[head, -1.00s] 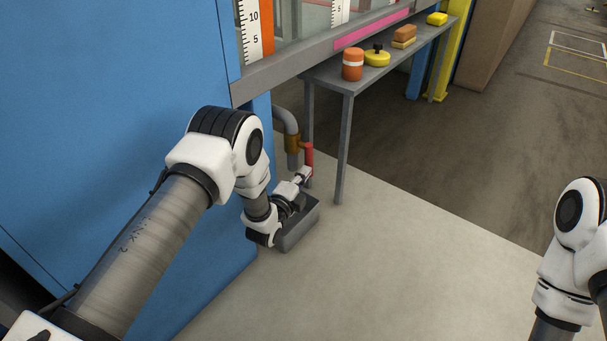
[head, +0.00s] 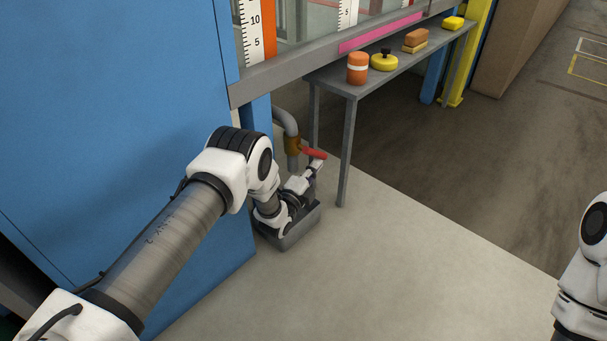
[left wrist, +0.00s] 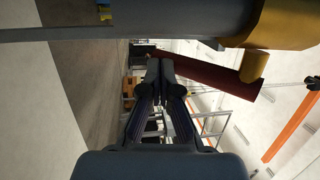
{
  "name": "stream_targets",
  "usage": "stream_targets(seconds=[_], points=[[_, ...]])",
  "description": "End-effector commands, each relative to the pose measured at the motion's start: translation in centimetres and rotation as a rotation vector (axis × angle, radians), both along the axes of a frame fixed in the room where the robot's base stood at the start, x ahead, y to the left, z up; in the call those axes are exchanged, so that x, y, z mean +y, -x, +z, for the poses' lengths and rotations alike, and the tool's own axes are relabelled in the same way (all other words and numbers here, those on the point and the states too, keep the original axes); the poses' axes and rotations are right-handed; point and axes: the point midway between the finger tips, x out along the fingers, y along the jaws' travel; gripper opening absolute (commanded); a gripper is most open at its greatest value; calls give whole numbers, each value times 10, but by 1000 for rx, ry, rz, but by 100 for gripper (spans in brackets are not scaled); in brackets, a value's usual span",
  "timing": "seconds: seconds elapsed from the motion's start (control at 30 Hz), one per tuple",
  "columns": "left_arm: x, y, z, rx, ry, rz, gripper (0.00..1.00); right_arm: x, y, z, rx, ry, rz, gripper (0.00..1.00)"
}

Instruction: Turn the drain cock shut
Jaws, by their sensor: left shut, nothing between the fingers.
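The drain cock has a brass body (head: 292,145) on a grey pipe (head: 287,121) beside the blue cabinet. Its red lever (head: 314,153) points right, nearly level and tilted slightly down. My left gripper (head: 316,165) is just below the lever's outer end, shut and empty. In the left wrist view the shut fingers (left wrist: 166,72) are close to the dark red lever (left wrist: 215,73), with the brass body (left wrist: 285,24) at upper right. I cannot tell whether the fingertips touch the lever. My right gripper is out of view; only part of that arm shows at the right edge.
A grey box (head: 301,232) stands on the floor under the left wrist. A grey bench (head: 343,85) holds an orange jar (head: 357,68), a yellow lidded pot (head: 384,61) and blocks; its near leg is close to the gripper. The floor to the right is clear.

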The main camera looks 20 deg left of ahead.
Motion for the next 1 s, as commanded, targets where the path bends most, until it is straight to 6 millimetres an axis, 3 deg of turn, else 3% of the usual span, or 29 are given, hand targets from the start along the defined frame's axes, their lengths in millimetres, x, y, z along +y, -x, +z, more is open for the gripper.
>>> stream_targets(seconds=[0.33,0.5,1.0], points=[[-8,-20,11,-1,0,0,0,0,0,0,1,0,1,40],[-10,-27,17,-131,47,0,0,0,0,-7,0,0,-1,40],[-14,-36,31,-237,86,-1,0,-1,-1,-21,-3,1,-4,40]])
